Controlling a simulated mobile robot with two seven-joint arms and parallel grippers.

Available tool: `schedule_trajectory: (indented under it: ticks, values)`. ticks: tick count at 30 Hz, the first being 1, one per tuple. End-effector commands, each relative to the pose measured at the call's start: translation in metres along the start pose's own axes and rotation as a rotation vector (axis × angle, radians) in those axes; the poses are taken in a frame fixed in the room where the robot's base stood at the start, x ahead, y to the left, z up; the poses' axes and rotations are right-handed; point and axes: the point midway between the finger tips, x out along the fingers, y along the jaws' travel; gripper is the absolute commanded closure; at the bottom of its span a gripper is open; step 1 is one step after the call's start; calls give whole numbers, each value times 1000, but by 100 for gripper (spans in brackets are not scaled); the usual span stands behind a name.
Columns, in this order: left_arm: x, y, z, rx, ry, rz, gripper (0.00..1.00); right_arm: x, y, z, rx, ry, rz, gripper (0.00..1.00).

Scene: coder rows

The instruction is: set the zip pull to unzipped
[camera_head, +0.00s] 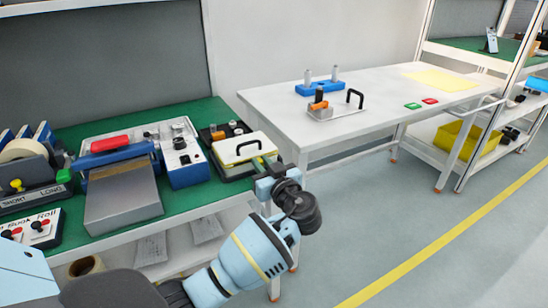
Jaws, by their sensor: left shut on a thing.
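A cream-topped case (230,152) with a dark base lies near the right end of the green bench. It has a black handle-like arch and a thin yellow strip on its top. My left gripper (262,167) is at the case's right front edge, with its fingers over the edge. It is shut on a small part there, which appears to be the zip pull. The fingers hide most of that part, so its exact place along the zip cannot be told. My right gripper is out of view.
A blue-and-white control box (184,162) and a grey sloped device (123,195) stand left of the case. A white table (290,118) with a blue block and a handled plate stands behind to the right. The floor at right is clear.

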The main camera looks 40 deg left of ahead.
Motion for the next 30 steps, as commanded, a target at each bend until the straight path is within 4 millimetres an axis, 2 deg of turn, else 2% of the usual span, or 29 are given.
schedule_trajectory:
  ticks: [6,12,24,25,29,30]
  values:
    - [-1,-42,1,3,-4,-1,100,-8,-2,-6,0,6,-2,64]
    - [-1,-66,2,3,-4,-1,100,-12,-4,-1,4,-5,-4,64]
    - [0,-71,1,4,-3,-4,100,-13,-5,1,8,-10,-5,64]
    - [0,-71,1,4,-3,-4,81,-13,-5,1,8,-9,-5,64]
    - [0,-71,1,3,-2,-3,64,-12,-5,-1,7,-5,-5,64]
    - [0,-71,1,3,-2,-3,64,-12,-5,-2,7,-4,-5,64]
